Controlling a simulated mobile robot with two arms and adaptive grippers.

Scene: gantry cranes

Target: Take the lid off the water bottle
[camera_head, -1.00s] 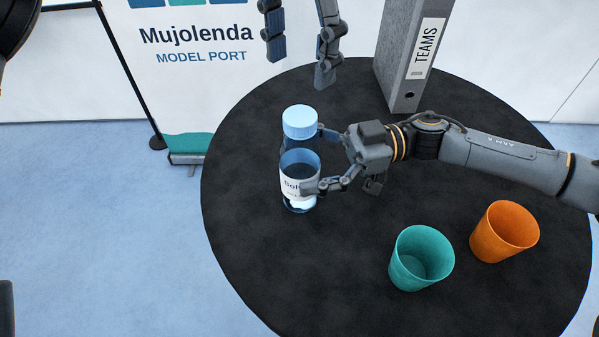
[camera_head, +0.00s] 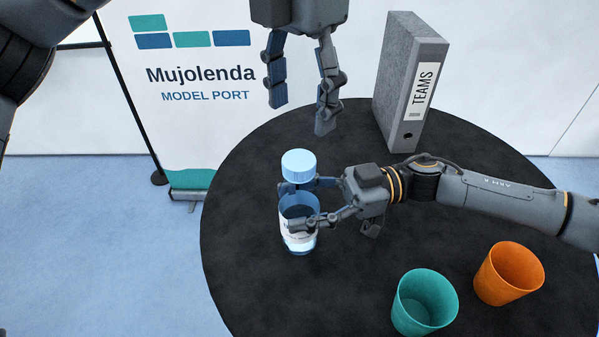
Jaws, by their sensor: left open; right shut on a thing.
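The water bottle (camera_head: 297,241) stands upright on the round black table, near its left edge. It is clear blue with a white label. Its light blue lid (camera_head: 298,164) is on top of it. My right gripper (camera_head: 294,207) comes in from the right and is shut on the bottle, around its upper body below the lid. Its fingers hide part of the bottle and label. My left gripper (camera_head: 300,117) hangs open and empty above and behind the bottle, fingers pointing down, apart from the lid.
A teal cup (camera_head: 425,304) and an orange cup (camera_head: 508,274) stand at the front right of the table (camera_head: 250,290). A grey binder (camera_head: 410,85) marked TEAMS stands at the back right. A Mujolenda banner (camera_head: 190,125) stands behind the table at left.

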